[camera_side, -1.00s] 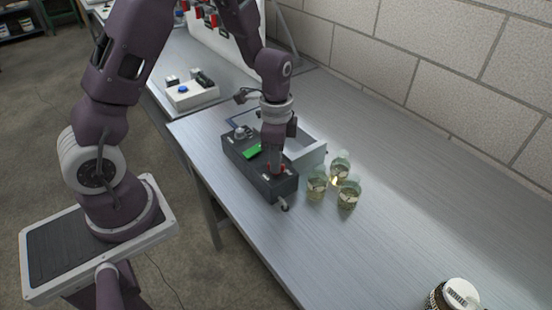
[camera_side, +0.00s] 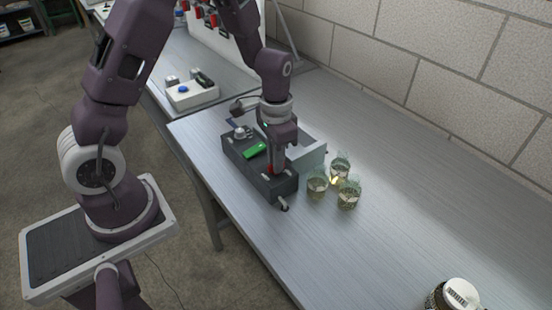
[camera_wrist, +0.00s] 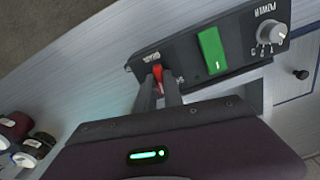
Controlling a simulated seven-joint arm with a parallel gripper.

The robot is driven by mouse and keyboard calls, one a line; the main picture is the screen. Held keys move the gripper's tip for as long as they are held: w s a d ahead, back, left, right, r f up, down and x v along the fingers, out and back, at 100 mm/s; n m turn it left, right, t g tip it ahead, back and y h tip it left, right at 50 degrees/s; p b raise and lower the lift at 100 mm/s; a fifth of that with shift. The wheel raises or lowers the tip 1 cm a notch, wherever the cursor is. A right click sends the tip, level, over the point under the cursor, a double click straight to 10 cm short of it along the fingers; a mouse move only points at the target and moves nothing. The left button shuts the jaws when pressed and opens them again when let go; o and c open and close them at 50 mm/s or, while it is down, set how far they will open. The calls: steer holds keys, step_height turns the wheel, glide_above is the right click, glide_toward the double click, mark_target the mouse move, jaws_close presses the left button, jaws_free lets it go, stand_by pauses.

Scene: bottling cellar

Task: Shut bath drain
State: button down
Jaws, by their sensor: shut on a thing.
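The bath is a grey metal tank (camera_side: 312,155) with a dark control box (camera_side: 235,150) along its front, on the steel bench. In the wrist view the dark panel (camera_wrist: 190,58) carries a red drain lever (camera_wrist: 158,74), a green power switch (camera_wrist: 212,50) and a grey knob (camera_wrist: 270,33). My gripper (camera_wrist: 158,86) is shut on the red drain lever, one finger on each side. In the side view my gripper (camera_side: 272,170) reaches down to the box's near end, and its fingers mostly hide the lever. A small drain spout (camera_side: 284,204) sticks out at that end.
Several glass jars with pale contents stand close right of the bath, one of them nearest the front (camera_side: 348,194). A lidded jar (camera_side: 460,294) is at the lower right. A white box with a blue button (camera_side: 190,95) stands behind left.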

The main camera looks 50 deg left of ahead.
steer(key=n, duration=0.5)
steer(key=shift+n, duration=0.3)
steer(key=n, duration=0.5)
steer(key=shift+n, duration=0.4)
steer(key=c, duration=1.5)
jaws_free()
steer(key=shift+o, duration=0.2)
step_height(320, 180, up, 7)
steer(key=shift+r, duration=0.1)
